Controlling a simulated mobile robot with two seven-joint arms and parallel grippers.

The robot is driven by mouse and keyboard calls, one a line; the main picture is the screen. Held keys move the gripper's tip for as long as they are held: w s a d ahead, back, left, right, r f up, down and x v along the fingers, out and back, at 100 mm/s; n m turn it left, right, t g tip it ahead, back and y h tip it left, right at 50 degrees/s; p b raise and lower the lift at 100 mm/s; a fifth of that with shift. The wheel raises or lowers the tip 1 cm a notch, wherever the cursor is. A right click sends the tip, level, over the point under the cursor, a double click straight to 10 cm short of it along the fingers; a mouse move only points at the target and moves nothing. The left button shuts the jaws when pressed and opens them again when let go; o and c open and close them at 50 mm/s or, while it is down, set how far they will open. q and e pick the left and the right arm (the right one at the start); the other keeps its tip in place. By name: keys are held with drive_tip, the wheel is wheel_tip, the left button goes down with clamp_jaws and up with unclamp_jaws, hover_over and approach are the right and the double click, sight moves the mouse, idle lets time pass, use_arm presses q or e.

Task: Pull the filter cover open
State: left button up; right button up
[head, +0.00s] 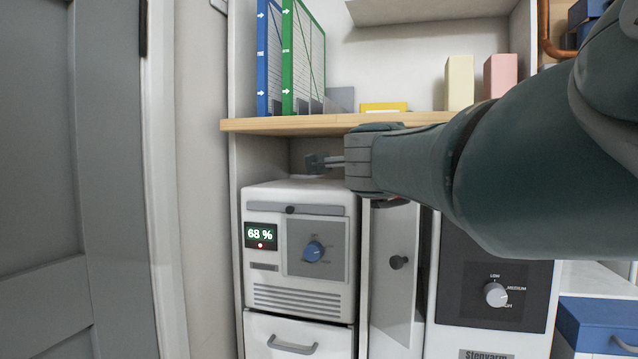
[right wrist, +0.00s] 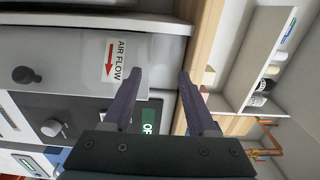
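A white appliance (head: 262,194) with a lit "68 %" display stands under the wooden shelf in the head view. A grey strip (head: 325,210) with a small dark knob (head: 290,210) runs across its upper front; it looks like the filter cover and lies flat against the front. My right gripper (head: 316,163) is above the appliance's top, just below the shelf, apart from the strip. Its fingers stand apart with nothing between them in the right wrist view (right wrist: 158,75). My right arm hides part of the shelf. My left gripper is not in view.
A light panel (head: 392,300) with a dark knob (head: 398,262) stands right of the appliance. Further right is another machine (head: 495,250). An "AIR FLOW" label (right wrist: 116,60) shows in the wrist view.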

use_arm(q)
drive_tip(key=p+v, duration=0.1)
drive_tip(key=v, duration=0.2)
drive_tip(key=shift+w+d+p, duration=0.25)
drive_tip(key=shift+p, duration=0.1)
use_arm(e)
drive_tip(key=shift+s+d+r, duration=0.1)
drive_tip(key=shift+s+r, duration=0.1)
drive_tip(key=shift+r, duration=1.05)
